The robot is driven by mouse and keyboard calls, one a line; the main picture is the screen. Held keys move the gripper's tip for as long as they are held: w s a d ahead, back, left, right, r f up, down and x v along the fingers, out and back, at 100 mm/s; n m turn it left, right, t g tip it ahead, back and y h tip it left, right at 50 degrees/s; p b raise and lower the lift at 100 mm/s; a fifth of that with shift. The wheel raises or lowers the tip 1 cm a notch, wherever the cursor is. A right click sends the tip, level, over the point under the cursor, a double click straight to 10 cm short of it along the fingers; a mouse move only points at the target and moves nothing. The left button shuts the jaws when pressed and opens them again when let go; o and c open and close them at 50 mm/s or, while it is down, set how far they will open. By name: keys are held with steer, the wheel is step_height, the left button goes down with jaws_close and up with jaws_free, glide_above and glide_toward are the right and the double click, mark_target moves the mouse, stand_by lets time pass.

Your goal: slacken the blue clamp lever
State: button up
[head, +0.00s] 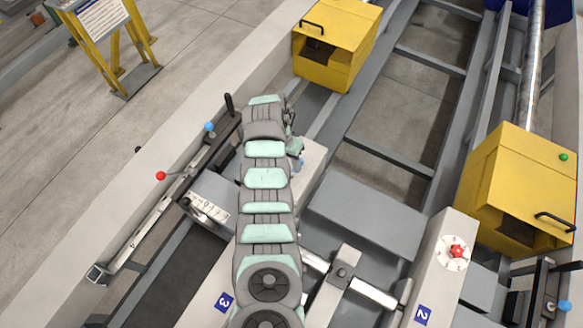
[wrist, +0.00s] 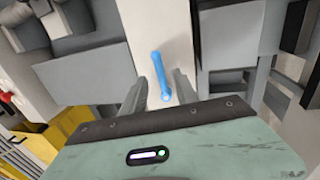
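The blue clamp lever (wrist: 159,72) shows in the wrist view as a slim blue handle on a pale grey block (wrist: 157,28). Its rounded near end lies close to my gripper body. My gripper (wrist: 165,80) is open, with one finger on each side of the lever in the picture; I see no contact, and the height gap cannot be told. In the head view my arm hides most of the lever; a small blue bit (head: 300,163) shows beside the wrist.
Yellow boxes with black handles stand at the top (head: 335,42) and right (head: 520,190). A red star knob (head: 456,252) sits on the block marked 2. A rail with a red ball (head: 160,176) and blue knob (head: 209,127) lies left. Open frame gaps are at upper right.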

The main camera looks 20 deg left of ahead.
mark_target(293, 171)
steer(key=shift+d+f, duration=0.2)
steer(key=shift+f, duration=0.7)
steer(key=shift+d+f, duration=0.15)
steer(key=shift+f, duration=0.75)
steer(key=shift+c, duration=0.5)
jaws_close()
